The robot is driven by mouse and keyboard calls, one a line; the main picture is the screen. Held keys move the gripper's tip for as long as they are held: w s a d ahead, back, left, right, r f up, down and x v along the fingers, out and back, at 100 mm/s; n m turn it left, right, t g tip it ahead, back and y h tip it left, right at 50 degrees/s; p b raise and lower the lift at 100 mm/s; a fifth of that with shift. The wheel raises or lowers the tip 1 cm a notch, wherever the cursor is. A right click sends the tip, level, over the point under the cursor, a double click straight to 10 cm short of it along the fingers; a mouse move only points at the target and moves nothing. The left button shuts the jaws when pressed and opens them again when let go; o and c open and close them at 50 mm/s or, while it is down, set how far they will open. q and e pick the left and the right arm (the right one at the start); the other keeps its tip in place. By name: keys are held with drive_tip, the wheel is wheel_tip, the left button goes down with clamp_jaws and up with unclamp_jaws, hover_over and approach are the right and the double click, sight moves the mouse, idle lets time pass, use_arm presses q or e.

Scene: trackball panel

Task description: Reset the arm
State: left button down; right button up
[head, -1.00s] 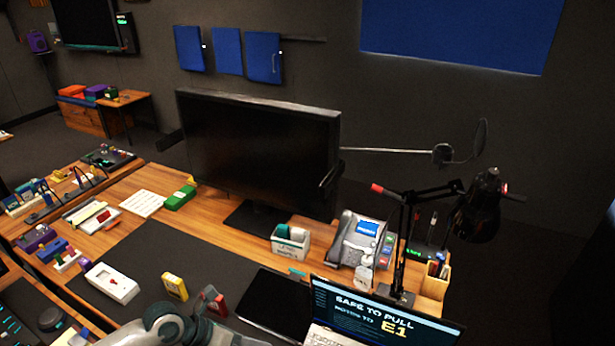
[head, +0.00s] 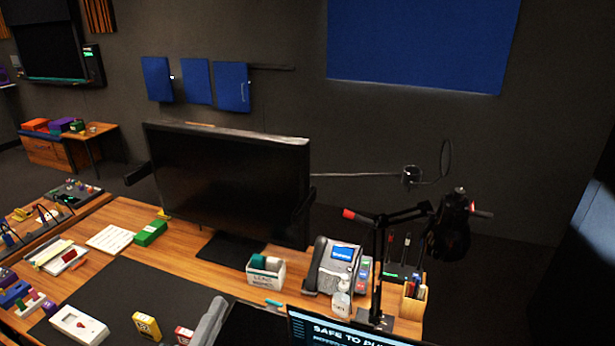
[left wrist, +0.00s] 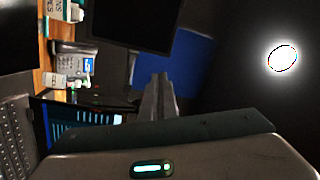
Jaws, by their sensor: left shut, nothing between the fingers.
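My left gripper (left wrist: 159,98) shows in the left wrist view with its two grey fingers together and nothing between them. It points past the desk toward the dark wall and blue panel (left wrist: 187,62), touching nothing that I can see. In the head view, a grey part of my left arm or gripper (head: 208,322) rises from the bottom edge, beside the small red box (head: 184,335); its fingertips cannot be made out there. My right gripper is in neither view.
The desk holds a large monitor (head: 228,185), a phone (head: 333,265), a white holder (head: 265,275), a laptop (head: 340,333) and a black jointed lamp (head: 450,230). A yellow box (head: 147,326) lies on the dark mat (head: 130,283). The mat's middle is clear.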

use_arm(q)
drive_tip(key=s+a+f+n+g+y, duration=0.7)
drive_tip(key=a+f+n, duration=0.25)
drive_tip(key=f, duration=0.35)
drive_tip(key=s+d+f+n+g+h, duration=0.1)
drive_tip(key=s+d+f+g, duration=0.15)
drive_tip(key=s, duration=0.45)
drive_tip(key=s+d+f+n+g, duration=0.1)
drive_tip(key=s+f+n+g, duration=0.1)
drive_tip(key=s+f+g, duration=0.3)
drive_tip(key=s+d+f+n+g+h, duration=0.1)
drive_tip(key=s+f, duration=0.2)
drive_tip(key=s, duration=0.5)
wheel_tip(320, 180, down, 33)
drive_tip(key=s+g+b, duration=0.2)
drive_tip(key=b, duration=0.3)
drive_tip(key=s+a+f+b, duration=0.1)
drive_tip(key=s+f+b, duration=0.1)
drive_tip(key=s+f, duration=0.7)
drive_tip(key=s+a+f+b, duration=0.1)
drive_tip(key=s+f+b, duration=0.1)
drive_tip(key=s+f, duration=0.7)
wheel_tip(320, 180, down, 5)
drive_tip(key=shift+a+r+g+b, duration=0.2)
drive_tip(key=shift+g+b, duration=0.1)
drive_tip(key=shift+g, duration=0.15)
